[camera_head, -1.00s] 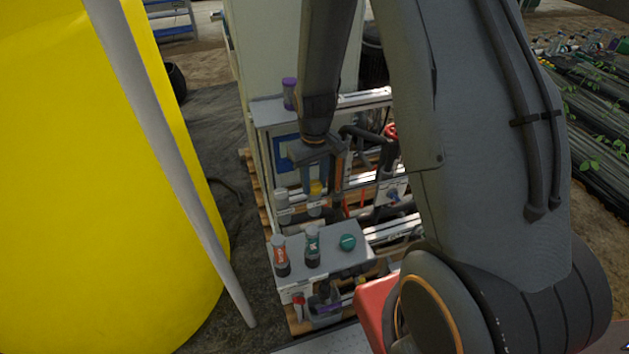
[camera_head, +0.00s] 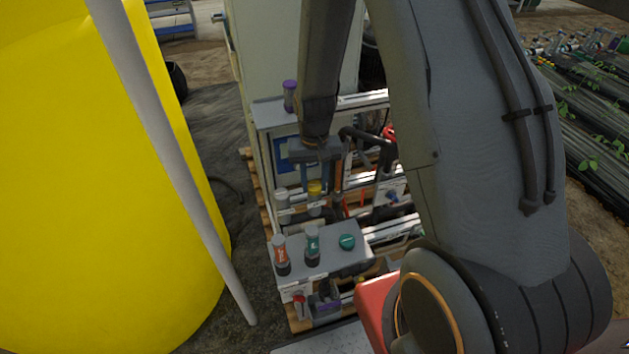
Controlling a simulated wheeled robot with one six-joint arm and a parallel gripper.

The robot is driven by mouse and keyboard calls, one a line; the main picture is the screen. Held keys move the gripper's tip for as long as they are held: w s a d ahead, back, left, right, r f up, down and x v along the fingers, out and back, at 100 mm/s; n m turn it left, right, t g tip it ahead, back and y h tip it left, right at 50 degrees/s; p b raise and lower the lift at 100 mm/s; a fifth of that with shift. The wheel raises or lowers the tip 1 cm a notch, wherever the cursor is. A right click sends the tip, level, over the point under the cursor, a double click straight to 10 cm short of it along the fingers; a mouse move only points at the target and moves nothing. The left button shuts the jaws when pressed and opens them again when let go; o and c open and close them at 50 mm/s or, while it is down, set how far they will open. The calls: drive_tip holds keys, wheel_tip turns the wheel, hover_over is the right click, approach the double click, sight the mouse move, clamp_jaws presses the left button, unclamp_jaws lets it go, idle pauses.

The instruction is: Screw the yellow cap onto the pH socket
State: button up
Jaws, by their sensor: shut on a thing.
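The yellow cap (camera_head: 315,187) is small in the head view, upright on or right over a grey socket body (camera_head: 315,207) on the skid's rail. I cannot read whether this is the pH socket, nor tell whether the cap is seated. My gripper (camera_head: 320,186) points down from above, its fingers on either side of the cap and shut on it. The fingertips are small and partly hard to make out.
A grey-capped socket (camera_head: 283,199) stands just left. A grey shelf (camera_head: 345,262) in front carries an orange-labelled bottle (camera_head: 280,252), a green-labelled bottle (camera_head: 312,243) and a green cap (camera_head: 347,242). A purple-capped bottle (camera_head: 290,95) stands behind. A yellow tank (camera_head: 90,200) fills the left.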

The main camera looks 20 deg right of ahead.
drive_tip(key=shift+m, duration=0.7)
drive_tip(key=shift+m+p, duration=0.5)
drive_tip(key=shift+m, duration=1)
drive_tip(key=shift+m+p, duration=0.35)
drive_tip(key=shift+m, duration=0.85)
drive_tip(key=shift+m, duration=0.4)
drive_tip(key=shift+m+p, duration=0.35)
drive_tip(key=shift+m, duration=0.95)
